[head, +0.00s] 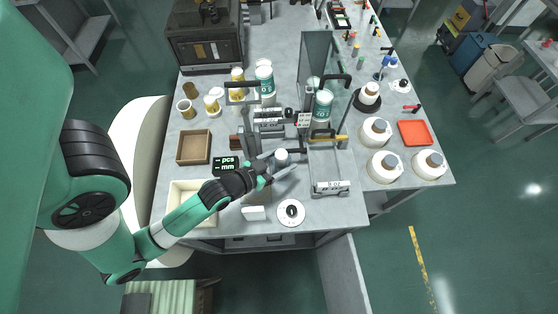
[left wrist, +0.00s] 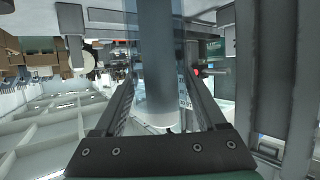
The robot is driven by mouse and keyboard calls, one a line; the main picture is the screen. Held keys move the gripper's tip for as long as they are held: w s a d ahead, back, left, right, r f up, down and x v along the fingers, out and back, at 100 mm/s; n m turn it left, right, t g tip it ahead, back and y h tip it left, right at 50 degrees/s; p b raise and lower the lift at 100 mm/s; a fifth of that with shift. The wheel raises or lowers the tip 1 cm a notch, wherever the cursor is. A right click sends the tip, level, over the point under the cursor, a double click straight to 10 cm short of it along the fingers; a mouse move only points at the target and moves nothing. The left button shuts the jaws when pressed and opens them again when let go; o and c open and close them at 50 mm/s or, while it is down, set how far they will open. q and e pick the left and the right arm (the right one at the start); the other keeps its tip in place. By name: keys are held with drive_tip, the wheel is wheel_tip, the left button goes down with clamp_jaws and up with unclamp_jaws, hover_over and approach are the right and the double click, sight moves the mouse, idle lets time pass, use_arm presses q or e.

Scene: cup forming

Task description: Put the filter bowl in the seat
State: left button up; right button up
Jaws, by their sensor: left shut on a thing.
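My left gripper (head: 279,167) is shut on the filter bowl. In the head view the filter bowl (head: 281,157) shows as a small pale round top between the fingers. In the left wrist view it is a translucent blue-grey cylinder (left wrist: 156,55) with a white end near the jaws, and the left gripper's fingers (left wrist: 157,95) lie along both sides of it. The gripper is over the front middle of the table, just left of a grey metal frame. I cannot tell which part is the seat, or whether the bowl touches anything. My right gripper is not in view.
A white disc with a dark centre (head: 291,211) and a small white block (head: 254,213) are near the front edge. A brown tray (head: 194,147) is at left. The grey frame (head: 327,187) stands close right. White bottles (head: 384,166) and an orange tray (head: 414,133) are farther right.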

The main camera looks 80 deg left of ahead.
use_arm(q)
wheel_tip(320, 180, down, 2)
drive_tip(key=shift+d+f+b, duration=0.1)
drive_tip(key=shift+d+b, duration=0.05)
drive_tip(key=shift+b, duration=0.15)
drive_tip(key=shift+s+d, duration=0.1)
drive_tip(key=shift+r, duration=0.25)
drive_tip(key=shift+f, duration=0.15)
drive_tip(key=o, duration=1.4)
drive_tip(key=shift+c, duration=0.2)
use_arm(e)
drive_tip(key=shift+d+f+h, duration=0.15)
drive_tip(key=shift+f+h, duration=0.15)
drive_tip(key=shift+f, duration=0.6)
